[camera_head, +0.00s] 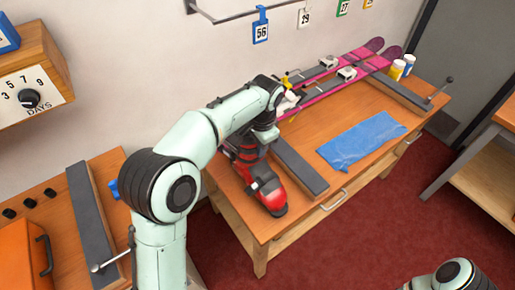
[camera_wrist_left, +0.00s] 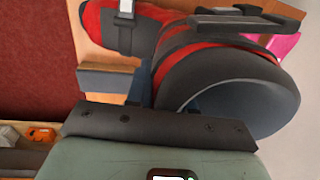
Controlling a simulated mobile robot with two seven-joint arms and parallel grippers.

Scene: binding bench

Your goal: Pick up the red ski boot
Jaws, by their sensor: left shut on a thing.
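The red ski boot (camera_head: 271,197), with black and grey parts, is at the left end of the wooden bench, toe toward the front edge. My left gripper (camera_head: 262,136) is at the boot's upper part and shut on it; my arm hides much of the cuff and the fingertips. In the left wrist view the boot (camera_wrist_left: 185,58) fills the upper middle, its red toe to the left and its dark, round cuff opening to the right. I cannot tell whether the sole touches the bench. My right gripper is out of view.
A grey-topped block (camera_head: 300,167) lies close right of the boot. A blue cloth (camera_head: 362,140) lies on the bench (camera_head: 318,215). Pink skis (camera_head: 328,92) lie along the back, near two small containers (camera_head: 402,67). An orange case (camera_head: 22,252) is at lower left.

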